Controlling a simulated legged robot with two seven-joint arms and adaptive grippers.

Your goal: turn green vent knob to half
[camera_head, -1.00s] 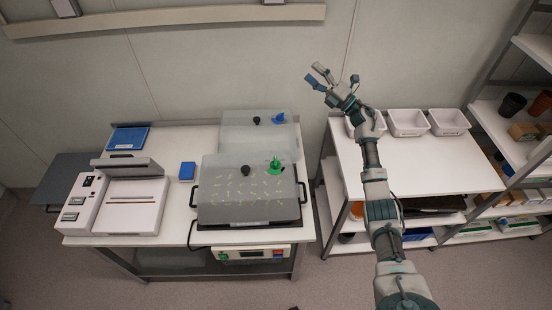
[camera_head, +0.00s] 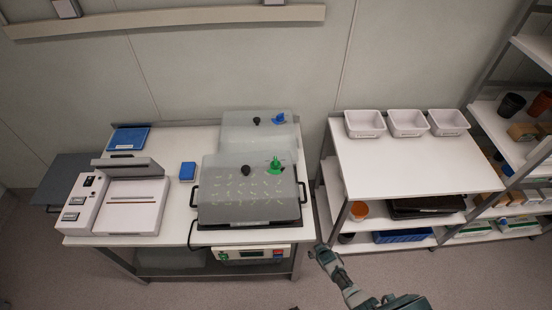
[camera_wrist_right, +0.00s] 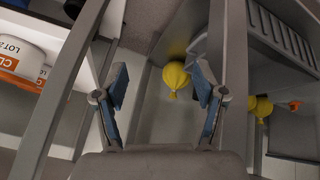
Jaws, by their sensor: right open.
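The green vent knob (camera_head: 275,166) stands on the clear lid (camera_head: 215,172) of the front growth chamber on the left table. A black knob (camera_head: 245,170) sits to its left on the same lid. Its exact turn angle is too small to tell. My right gripper (camera_head: 322,251) is low beside the table's front right leg, below and right of the green knob, well apart from it. In the right wrist view its two blue-padded fingers (camera_wrist_right: 160,88) are spread with nothing between them. The green knob is not in that view. My left gripper is not in view.
A rear chamber with a blue knob (camera_head: 279,119) stands behind the front one. A control box (camera_head: 250,254) hangs at the table's front edge. The right table (camera_head: 410,170) has three white bins at its back and clear room in front. Yellow objects (camera_wrist_right: 176,78) show beyond the fingers.

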